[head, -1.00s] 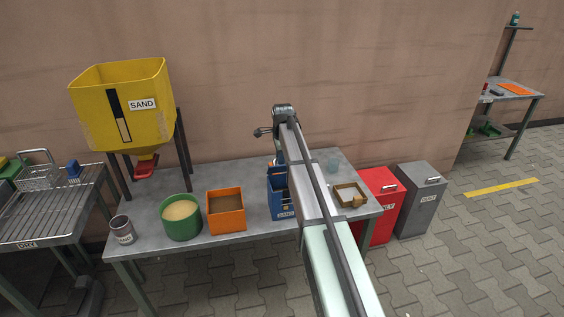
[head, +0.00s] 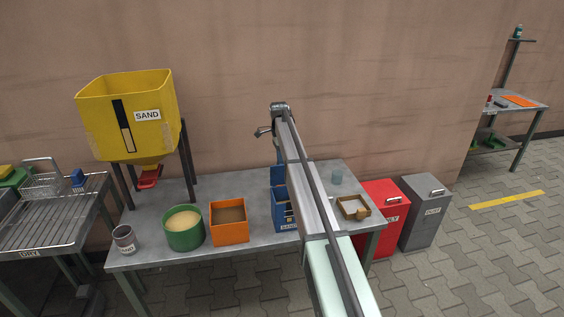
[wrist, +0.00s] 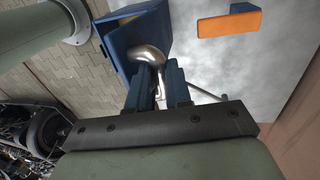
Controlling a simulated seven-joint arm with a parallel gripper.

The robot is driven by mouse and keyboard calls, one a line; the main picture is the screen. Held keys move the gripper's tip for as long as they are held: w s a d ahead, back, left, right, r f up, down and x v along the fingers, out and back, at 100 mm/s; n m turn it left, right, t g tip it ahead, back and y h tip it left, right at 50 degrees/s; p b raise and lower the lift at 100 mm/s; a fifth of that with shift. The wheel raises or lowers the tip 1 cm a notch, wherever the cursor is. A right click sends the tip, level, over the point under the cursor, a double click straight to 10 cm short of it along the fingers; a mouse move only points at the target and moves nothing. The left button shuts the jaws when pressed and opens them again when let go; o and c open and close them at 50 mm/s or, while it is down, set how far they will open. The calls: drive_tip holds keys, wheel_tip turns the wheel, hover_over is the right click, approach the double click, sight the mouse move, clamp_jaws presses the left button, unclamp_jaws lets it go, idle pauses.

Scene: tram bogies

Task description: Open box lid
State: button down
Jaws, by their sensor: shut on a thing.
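The blue box (head: 283,212) with a sand label stands on the grey table, partly behind my arm. Its blue lid (head: 278,177) appears raised at the back, and the box's inside partly shows. In the wrist view, the blue box (wrist: 135,30) is beyond the fingertips. My gripper (wrist: 155,78) is shut on a rounded metal handle (wrist: 148,52) at the blue part.
An orange box (head: 229,221), a green tub (head: 184,236) and a grey cup (head: 124,239) stand left of the box. A wooden tray (head: 343,209) and a clear glass (head: 337,176) are to the right. The yellow sand hopper (head: 150,120) is at back left.

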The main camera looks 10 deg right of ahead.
drive_tip(key=shift+w+a+f, duration=0.15)
drive_tip(key=shift+a, duration=0.15)
drive_tip(key=c, duration=1.1)
unclamp_jaws()
drive_tip(key=shift+o, duration=0.2)
drive_tip(key=w+r, duration=0.3)
drive_tip(key=r, duration=1)
drive_tip(key=shift+d+r, duration=0.25)
drive_tip(key=shift+r, duration=0.05)
